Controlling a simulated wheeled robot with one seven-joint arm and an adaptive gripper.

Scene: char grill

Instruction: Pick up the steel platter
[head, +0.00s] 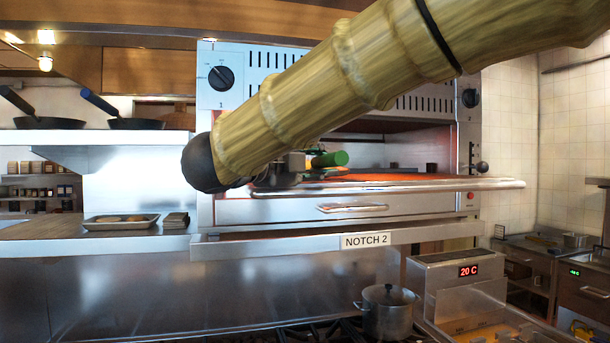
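A shallow rectangular steel platter (92,228) lies on the counter at the left, with a few brownish items on it. My arm crosses the upper view from the top right and ends in a dark rounded joint left of centre. Dark grey parts that look like my gripper (281,177) show just below the arm, in front of the grill oven. They are mostly hidden by the arm, and I cannot see the fingertips. These parts are well to the right of the platter and higher in the picture, apart from it.
A small dark stack (176,220) lies right of the platter. Two pans (137,124) stand on the shelf above. The steel grill oven (290,212) has a rail (440,185) across its front. A lidded pot (387,312) stands below. A green cylinder (330,159) shows by the arm.

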